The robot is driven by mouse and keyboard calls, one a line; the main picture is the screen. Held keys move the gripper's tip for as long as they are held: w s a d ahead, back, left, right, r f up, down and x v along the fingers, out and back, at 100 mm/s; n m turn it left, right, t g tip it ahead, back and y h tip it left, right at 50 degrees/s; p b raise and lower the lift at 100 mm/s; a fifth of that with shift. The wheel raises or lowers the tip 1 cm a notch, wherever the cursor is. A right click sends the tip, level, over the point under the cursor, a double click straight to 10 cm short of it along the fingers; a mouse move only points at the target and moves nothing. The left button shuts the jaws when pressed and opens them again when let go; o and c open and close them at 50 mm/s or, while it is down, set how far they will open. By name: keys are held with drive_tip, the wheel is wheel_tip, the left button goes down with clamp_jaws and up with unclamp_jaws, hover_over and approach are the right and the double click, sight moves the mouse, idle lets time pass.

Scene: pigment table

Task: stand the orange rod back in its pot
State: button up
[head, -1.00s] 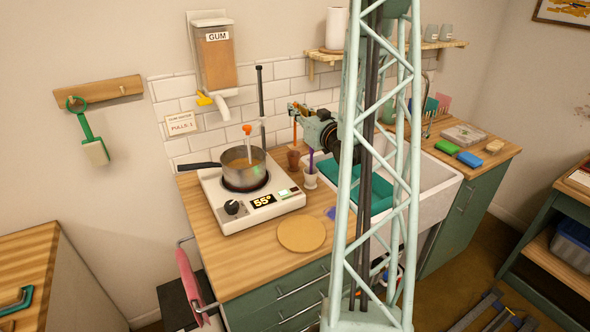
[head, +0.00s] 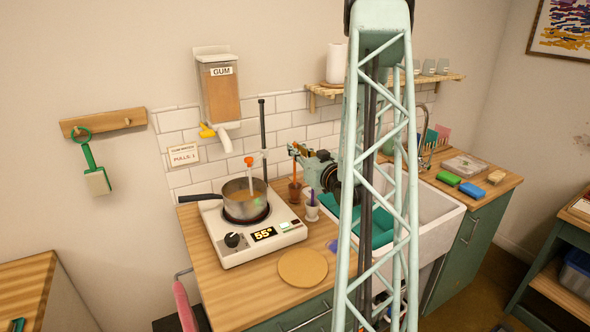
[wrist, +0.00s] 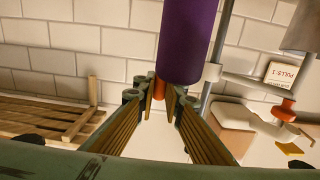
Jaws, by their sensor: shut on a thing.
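My gripper (head: 296,151) is shut on the orange rod (head: 295,171), which hangs about upright. The rod also shows between the fingertips in the wrist view (wrist: 160,87). Below it stands a small brown pot (head: 295,190) on the worktop. The rod's lower end is at the pot's mouth in the head view; I cannot tell how far inside it is. A white pot (head: 311,213) with a purple rod (head: 312,196) stands close in front and to the right. In the wrist view that purple rod (wrist: 187,40) is large and near my fingers.
A pan (head: 243,212) with an orange-topped stirrer (head: 249,161) sits on the hot plate (head: 258,252) at left. A sink (head: 437,214) is at right. A round cork-coloured mat (head: 302,267) lies in front. The gum dispenser (head: 218,90) hangs above.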

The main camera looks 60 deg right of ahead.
sight(295, 165)
drive_tip(key=shift+f, duration=1.65)
drive_tip(key=shift+f+b, duration=0.4)
drive_tip(key=shift+f, duration=1.55)
drive_tip(key=o, duration=0.7)
drive_tip(key=shift+c, duration=0.2)
drive_tip(key=shift+r, duration=0.25)
drive_tip(key=v, duration=1.2)
drive_tip(key=shift+a, duration=0.1)
